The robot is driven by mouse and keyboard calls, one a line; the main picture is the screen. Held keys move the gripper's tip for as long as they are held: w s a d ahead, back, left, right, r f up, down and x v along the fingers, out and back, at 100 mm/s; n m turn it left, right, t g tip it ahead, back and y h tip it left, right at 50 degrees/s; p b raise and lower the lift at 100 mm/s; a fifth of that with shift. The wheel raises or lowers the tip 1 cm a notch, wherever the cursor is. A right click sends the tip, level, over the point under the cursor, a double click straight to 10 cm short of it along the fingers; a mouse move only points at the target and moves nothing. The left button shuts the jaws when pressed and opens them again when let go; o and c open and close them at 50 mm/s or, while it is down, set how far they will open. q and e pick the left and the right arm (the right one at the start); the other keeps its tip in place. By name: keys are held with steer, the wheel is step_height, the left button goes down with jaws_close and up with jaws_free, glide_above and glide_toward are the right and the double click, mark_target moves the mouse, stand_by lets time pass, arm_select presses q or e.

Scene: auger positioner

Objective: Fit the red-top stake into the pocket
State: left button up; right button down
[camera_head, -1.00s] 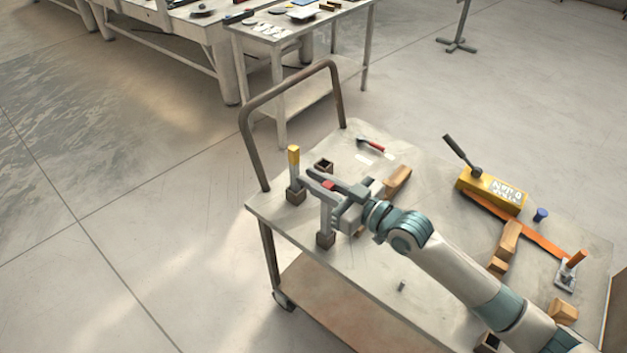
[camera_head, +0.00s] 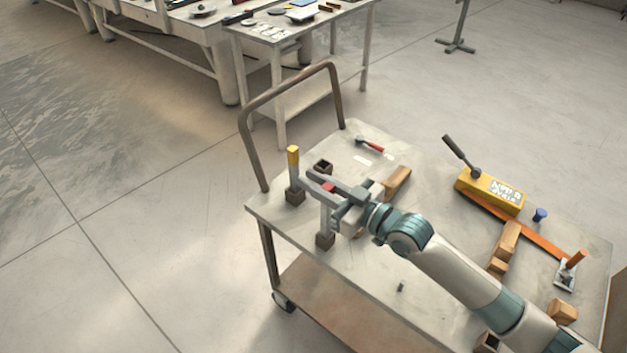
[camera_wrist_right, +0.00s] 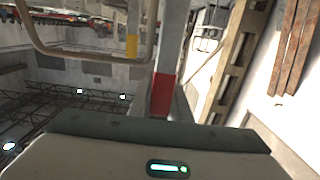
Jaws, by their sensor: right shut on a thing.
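The red-top stake (camera_head: 326,216) is a grey post with a red top, upright near the cart's left edge. My right gripper (camera_head: 329,186) is shut on its upper end, with the red part showing between the fingers. The red top (camera_wrist_right: 163,94) also shows in the right wrist view, just past the gripper body. The stake's lower end meets a dark square pocket (camera_head: 325,241); I cannot tell how deep it sits. A yellow-top stake (camera_head: 293,162) stands upright in another dark pocket (camera_head: 295,197) to the left. My left gripper is not in view.
An open, empty pocket (camera_head: 323,167) sits behind the gripper. Wood blocks (camera_head: 398,181), a red-handled tool (camera_head: 369,144), a yellow block with a lever (camera_head: 490,190) and an orange strip (camera_head: 530,236) lie on the cart top (camera_head: 400,262). A bent handle rail (camera_head: 246,140) rises at the cart's far end.

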steer(key=shift+f+b, duration=0.3)
steer(key=shift+f, duration=0.05)
steer(key=shift+s+d+f+b, duration=0.1)
steer(key=shift+s+f+b, duration=0.05)
steer(key=shift+f+b, duration=0.15)
